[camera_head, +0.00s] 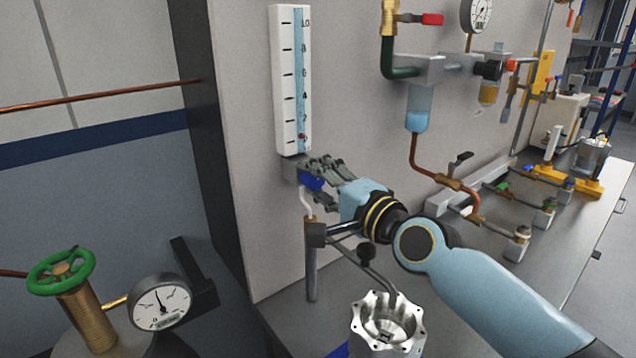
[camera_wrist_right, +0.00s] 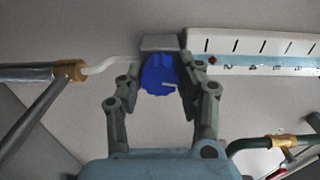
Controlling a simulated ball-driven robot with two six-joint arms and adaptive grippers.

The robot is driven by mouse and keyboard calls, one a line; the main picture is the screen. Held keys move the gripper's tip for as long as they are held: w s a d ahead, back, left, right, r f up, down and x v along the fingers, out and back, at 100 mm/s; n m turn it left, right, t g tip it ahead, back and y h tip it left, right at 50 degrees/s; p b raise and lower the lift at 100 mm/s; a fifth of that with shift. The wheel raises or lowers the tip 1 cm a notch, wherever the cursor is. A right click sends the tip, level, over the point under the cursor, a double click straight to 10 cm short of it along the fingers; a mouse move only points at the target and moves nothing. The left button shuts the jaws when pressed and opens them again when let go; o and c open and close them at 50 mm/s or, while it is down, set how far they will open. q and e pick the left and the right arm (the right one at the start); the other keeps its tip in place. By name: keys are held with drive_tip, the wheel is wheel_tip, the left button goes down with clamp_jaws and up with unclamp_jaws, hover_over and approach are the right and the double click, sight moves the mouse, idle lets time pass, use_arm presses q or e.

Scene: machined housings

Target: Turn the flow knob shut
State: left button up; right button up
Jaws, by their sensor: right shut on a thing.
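The blue flow knob (camera_head: 312,182) sits at the foot of the white flow meter (camera_head: 291,80) on the grey panel. My right gripper (camera_head: 318,172) is shut on the knob, its grey fingers on either side of it. In the right wrist view the knob (camera_wrist_right: 159,75) lies between the two fingers (camera_wrist_right: 160,82), with a light mark on its face. The meter's scale (camera_wrist_right: 250,62) runs off to the right there, and a small red float (camera_head: 303,136) sits low in its blue tube. My left gripper is not in view.
A pale hose (camera_head: 306,203) runs down from the meter's foot to a brass fitting and metal pipe. A machined housing (camera_head: 388,325) stands below my right arm. A green handwheel (camera_head: 60,271) and a gauge (camera_head: 160,302) are at lower left. Piping fills the panel at right.

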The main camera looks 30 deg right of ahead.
drive_tip(key=shift+n, duration=1.2)
drive_tip(key=o, duration=1.1)
drive_tip(key=shift+o, duration=0.2)
drive_tip(key=shift+s, duration=0.2)
drive_tip(key=s, duration=0.4)
drive_tip(key=s+d, duration=0.1)
drive_tip(key=s, duration=0.2)
